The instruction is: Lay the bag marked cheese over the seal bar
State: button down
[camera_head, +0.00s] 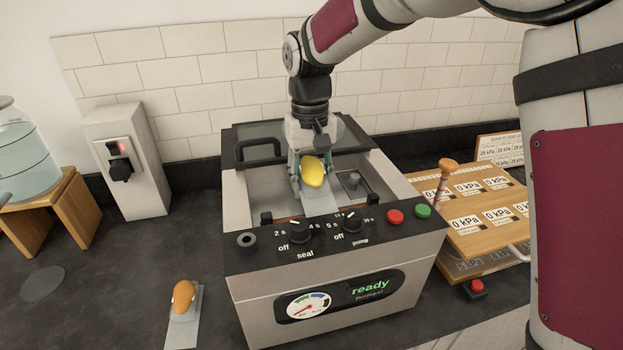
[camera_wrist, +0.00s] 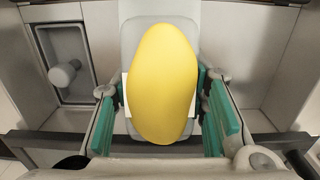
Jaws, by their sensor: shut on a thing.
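My gripper (camera_head: 308,160) is shut on a clear-grey bag (camera_head: 319,201) with a smooth yellow piece (camera_head: 314,172) in it. No marking on this bag can be read. In the wrist view the yellow piece (camera_wrist: 162,85) lies between my teal fingers (camera_wrist: 165,112), with a corner of a white label showing beside it. The bag is over the open chamber of the steel sealing machine (camera_head: 240,205), its lower end reaching toward the front rim. A brown strip, perhaps the seal bar (camera_head: 289,222), shows at that rim, partly hidden. I cannot tell whether the bag touches it.
A second bag (camera_head: 181,331) with an orange-brown piece lies on the counter, front left. The machine's dark lid (camera_head: 262,135) stands raised behind. Knobs, a red button (camera_head: 394,217) and a green button line its front. A wooden board (camera_head: 487,225) with kPa labels is at right.

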jog(key=c, duration=0.9)
grip_release()
jog(key=shift+d+f, duration=0.1)
jog(key=shift+f, duration=0.45)
jog(key=shift+o, duration=0.2)
jog(key=shift+r, duration=0.15)
jog(key=o, duration=0.6)
jog(key=shift+r, duration=0.1)
jog(key=shift+r+p, duration=1.15)
jog(key=shift+r, duration=3.35)
